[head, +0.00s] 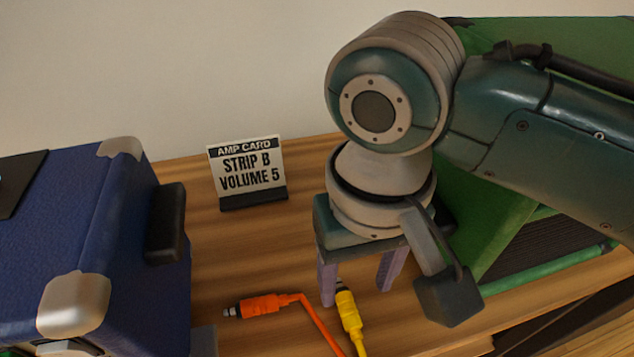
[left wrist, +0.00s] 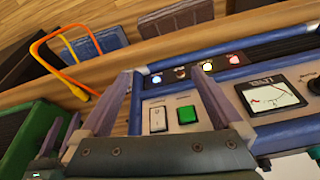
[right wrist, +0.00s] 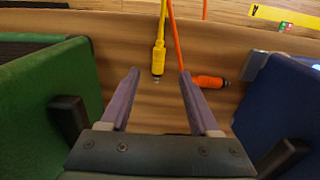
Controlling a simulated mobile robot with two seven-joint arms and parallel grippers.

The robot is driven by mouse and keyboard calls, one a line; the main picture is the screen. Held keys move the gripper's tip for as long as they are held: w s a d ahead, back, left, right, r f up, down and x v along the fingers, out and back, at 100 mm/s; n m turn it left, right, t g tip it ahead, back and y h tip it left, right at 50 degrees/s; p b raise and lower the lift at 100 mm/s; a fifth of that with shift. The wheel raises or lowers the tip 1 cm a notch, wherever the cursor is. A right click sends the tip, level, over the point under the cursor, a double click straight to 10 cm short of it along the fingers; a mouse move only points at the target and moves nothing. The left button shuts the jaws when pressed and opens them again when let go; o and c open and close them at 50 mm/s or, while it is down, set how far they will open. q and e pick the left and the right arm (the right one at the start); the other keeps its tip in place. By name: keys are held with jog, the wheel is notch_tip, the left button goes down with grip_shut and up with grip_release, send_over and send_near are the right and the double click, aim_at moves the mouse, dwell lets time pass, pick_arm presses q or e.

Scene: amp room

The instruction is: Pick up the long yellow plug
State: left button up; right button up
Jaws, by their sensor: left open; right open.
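The yellow plug (head: 349,312) lies on the wooden surface, its metal tip toward the back, with a yellow cable running from it. In the right wrist view the yellow plug (right wrist: 158,58) shows just beyond and between my fingertips. My right gripper (head: 357,290) points down with its fingers apart. It also shows in the right wrist view (right wrist: 159,75), empty. My left gripper (left wrist: 165,74) is open and empty before a blue panel (left wrist: 290,125); it is outside the head view. An orange plug (head: 262,306) with an orange cable lies left of the yellow one.
A blue amp (head: 95,235) stands at the left and a green amp (head: 480,240) at the right, leaving a wooden gap between them. A sign (head: 247,170) reading "AMP CARD STRIP B VOLUME 5" stands at the back. The panel carries a meter (left wrist: 270,95) and switches.

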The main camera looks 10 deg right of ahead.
aim_at(351, 314)
notch_tip(351, 314, down, 3)
jog(key=shift+f+b, duration=0.2)
jog(key=shift+b, duration=0.25)
notch_tip(351, 314, down, 5)
jog(key=shift+w+d+f+b, duration=0.1)
jog(key=shift+w+b, duration=0.05)
jog(key=shift+b, duration=0.95)
jog(key=c, duration=0.3)
grip_shut()
